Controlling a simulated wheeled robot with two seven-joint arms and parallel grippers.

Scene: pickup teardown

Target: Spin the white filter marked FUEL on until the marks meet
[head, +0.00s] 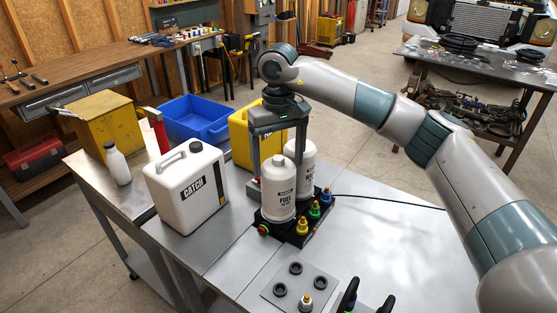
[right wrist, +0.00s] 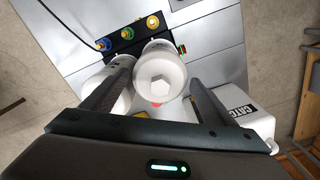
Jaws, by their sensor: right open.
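The white FUEL filter (head: 280,195) stands upright on the front left of a black base block (head: 290,232). In the right wrist view its hexagonal top (right wrist: 161,84) shows from above. My right gripper (head: 281,158) points down over this filter, open, with one finger on each side. In the right wrist view a small gap shows between the fingers (right wrist: 160,82) and the filter. A second white filter (head: 304,160) stands just behind and right, close to one finger. The alignment marks are too small to make out. My left gripper is not in view.
A white CATCH jug (head: 186,187) stands left of the base. Coloured fittings (head: 314,211) line its right side, with a dark cable running right. A yellow can (head: 243,134) and blue bin (head: 194,119) are behind. A plate with black rings (head: 298,287) lies in front.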

